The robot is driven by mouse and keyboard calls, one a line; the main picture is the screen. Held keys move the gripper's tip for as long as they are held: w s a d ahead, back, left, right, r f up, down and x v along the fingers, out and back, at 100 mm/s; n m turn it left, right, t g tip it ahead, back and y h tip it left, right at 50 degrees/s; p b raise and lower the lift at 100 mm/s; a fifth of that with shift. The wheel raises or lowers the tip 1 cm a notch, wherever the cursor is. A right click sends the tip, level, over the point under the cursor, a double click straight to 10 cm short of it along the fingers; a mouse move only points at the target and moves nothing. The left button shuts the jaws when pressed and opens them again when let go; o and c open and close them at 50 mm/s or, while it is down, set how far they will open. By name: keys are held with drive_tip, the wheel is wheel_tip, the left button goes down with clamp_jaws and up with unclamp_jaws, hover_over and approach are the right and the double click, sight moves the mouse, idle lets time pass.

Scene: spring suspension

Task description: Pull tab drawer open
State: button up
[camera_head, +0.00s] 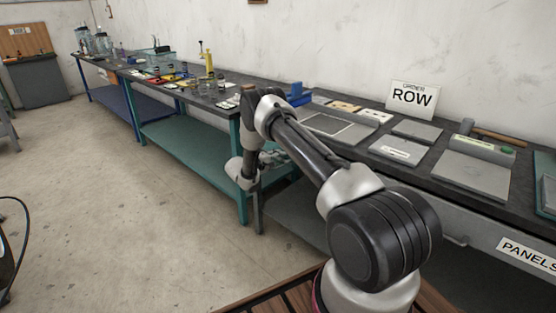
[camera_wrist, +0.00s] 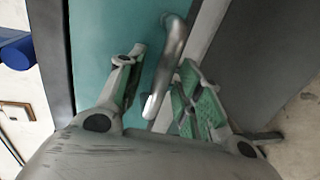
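A curved metal bar handle (camera_wrist: 168,62) stands in front of a teal surface (camera_wrist: 112,35) in the wrist view. I take the teal surface to be a drawer front, but no label shows on it. My gripper (camera_wrist: 164,68) is open, with one finger to the left of the handle and one with green pads to the right. The handle lies between the fingers, with a gap at the left finger; contact at the right finger is unclear. In the head view my gripper (camera_head: 262,165) is low beside the bench's front edge. The handle there is hidden by my arm.
A grey drawer front labelled PANELS (camera_head: 528,254) is at the right, with its own handle (camera_head: 456,240). The worktop holds flat panels (camera_head: 470,175) and a ROW sign (camera_head: 412,98). A teal workbench (camera_head: 185,150) stands to the left. The floor (camera_head: 110,220) in front is clear.

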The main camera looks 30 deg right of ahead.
clamp_jaws()
drive_tip(key=shift+a, duration=0.1)
drive_tip(key=f+v, duration=0.3)
drive_tip(key=v, duration=1.1)
drive_tip(key=a+f+v, duration=0.1)
drive_tip(key=f+v, duration=0.2)
drive_tip(key=v, duration=1.1)
drive_tip(key=shift+s+a, duration=0.15)
drive_tip(key=shift+s, duration=0.1)
unclamp_jaws()
